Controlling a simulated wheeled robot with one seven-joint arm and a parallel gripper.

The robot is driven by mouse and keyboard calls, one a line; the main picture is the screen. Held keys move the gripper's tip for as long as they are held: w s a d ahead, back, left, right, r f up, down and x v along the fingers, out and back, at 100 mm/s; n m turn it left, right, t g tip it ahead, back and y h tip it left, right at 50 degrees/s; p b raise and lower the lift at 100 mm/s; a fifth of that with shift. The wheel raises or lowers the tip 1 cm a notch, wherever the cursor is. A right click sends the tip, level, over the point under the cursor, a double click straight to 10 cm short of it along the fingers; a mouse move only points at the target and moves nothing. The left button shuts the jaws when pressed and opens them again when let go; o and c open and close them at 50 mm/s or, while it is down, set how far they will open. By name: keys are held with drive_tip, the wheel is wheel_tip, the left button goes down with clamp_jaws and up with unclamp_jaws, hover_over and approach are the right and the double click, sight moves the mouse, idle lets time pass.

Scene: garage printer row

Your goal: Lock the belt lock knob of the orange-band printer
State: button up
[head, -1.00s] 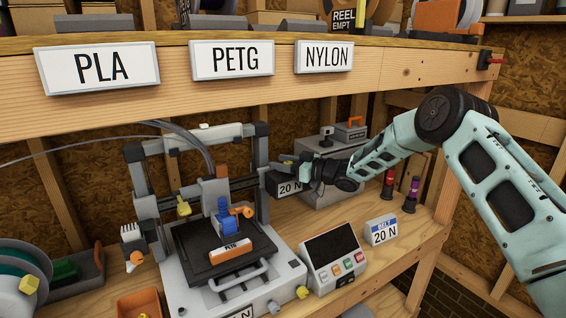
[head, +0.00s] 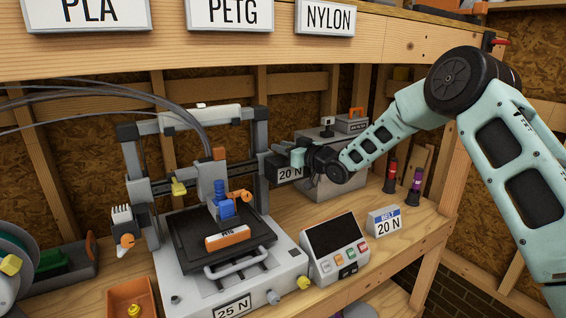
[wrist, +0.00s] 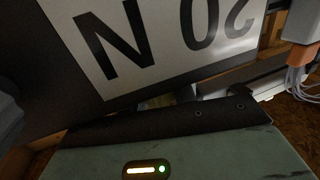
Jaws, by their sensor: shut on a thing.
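The printer (head: 181,290) stands on the bench, with a grey gantry, a dark bed and an orange block on its print head (head: 219,154). A dark box with a white "20 N" label (head: 289,174) sits at the right end of its gantry. My gripper (head: 284,160) is shut on a small part at this box. Fingers and part are mostly hidden, so I cannot tell which knob it is. In the wrist view the "20 N" label (wrist: 160,38) looms upside down, close above my gripper's body. A card reading "BELT 20 N" (head: 384,221) stands on the bench.
A control panel (head: 336,250) with coloured buttons stands right of the printer. A grey case (head: 335,180) is behind my gripper. Red and purple bottles (head: 412,190) stand at the right. A shelf beam (head: 380,35) runs overhead. An orange bin (head: 133,297) is at front left.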

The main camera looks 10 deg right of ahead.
drive_tip(key=m+t+h+b, duration=0.1)
drive_tip(key=h+b, duration=0.1)
drive_tip(key=b, duration=0.1)
drive_tip(key=m+t+h+b, duration=0.1)
drive_tip(key=m+h+b, duration=0.1)
drive_tip(key=b, duration=0.1)
drive_tip(key=shift+f+h+b, duration=0.3)
drive_tip(key=shift+f+h, duration=0.05)
drive_tip(key=shift+h, duration=0.05)
drive_tip(key=shift+d+r+m+t+h+b, duration=0.15)
drive_tip(key=shift+m+t+h+b, duration=0.25)
drive_tip(key=shift+m+h+b, duration=0.7)
drive_tip(key=h, duration=0.1)
drive_tip(key=m+h, duration=0.1)
drive_tip(key=shift+w+r+h, duration=0.1)
drive_tip(key=shift+r+h, duration=0.15)
drive_tip(key=shift+h, duration=0.15)
drive_tip(key=m+h+p, duration=0.1)
drive_tip(key=h, duration=0.1)
drive_tip(key=m+h+p, duration=0.3)
drive_tip(key=shift+d+r+g+h, duration=0.25)
drive_tip(key=shift+d+g+h, duration=0.05)
drive_tip(key=shift+d, duration=0.1)
drive_tip(key=m+g+h+p, duration=0.1)
drive_tip(key=m+h+p, duration=0.1)
drive_tip(key=m+g+h+p, duration=0.2)
drive_tip(key=h, duration=0.1)
drive_tip(key=shift+d+f, duration=0.15)
drive_tip(key=shift+d, duration=0.25)
drive_tip(key=shift+h, duration=0.4)
